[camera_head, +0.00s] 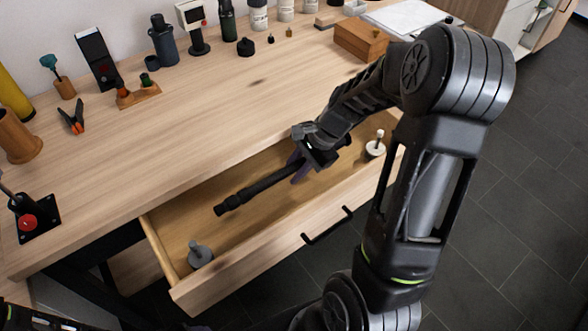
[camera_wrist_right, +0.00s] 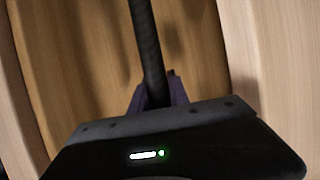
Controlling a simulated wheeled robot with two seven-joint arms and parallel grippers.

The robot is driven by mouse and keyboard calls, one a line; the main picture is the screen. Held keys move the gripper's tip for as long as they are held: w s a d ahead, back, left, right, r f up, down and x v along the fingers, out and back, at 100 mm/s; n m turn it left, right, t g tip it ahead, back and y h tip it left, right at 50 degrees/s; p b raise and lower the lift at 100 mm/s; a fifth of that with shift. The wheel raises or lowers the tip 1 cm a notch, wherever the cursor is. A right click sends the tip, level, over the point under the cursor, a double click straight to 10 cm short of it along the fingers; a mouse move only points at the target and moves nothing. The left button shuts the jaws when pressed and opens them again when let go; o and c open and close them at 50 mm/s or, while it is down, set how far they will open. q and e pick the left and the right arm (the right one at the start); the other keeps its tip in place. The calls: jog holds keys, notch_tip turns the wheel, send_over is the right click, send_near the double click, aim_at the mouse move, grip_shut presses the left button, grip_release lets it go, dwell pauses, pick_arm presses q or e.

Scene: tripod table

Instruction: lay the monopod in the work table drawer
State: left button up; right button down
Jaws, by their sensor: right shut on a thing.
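The monopod (camera_head: 258,187) is a long black pole with a thicker end to the left. It lies lengthwise over the open work table drawer (camera_head: 265,247); I cannot tell whether it touches the drawer floor. My right gripper (camera_head: 301,170) is shut on the monopod near its middle, inside the drawer opening. In the right wrist view the monopod's dark shaft (camera_wrist_right: 147,40) runs up from between the purple fingers (camera_wrist_right: 157,95), with the wooden drawer floor behind. My left gripper does not show clearly; only a dark bit of my arm is at the lower left edge.
A grey knobbed piece (camera_head: 200,255) stands at the drawer's left end and a white-topped piece (camera_head: 375,146) at its right end. The work table top (camera_head: 215,120) is clear in front. Bottles, a wooden box (camera_head: 361,40) and small tools line the back.

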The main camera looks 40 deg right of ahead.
aim_at(302, 161)
jog(key=c, duration=1.2)
grip_release()
jog(key=shift+o, duration=0.2)
jog(key=p+v, duration=0.1)
jog(key=v, duration=0.7)
jog(key=shift+f, duration=0.1)
jog(key=shift+a, duration=0.1)
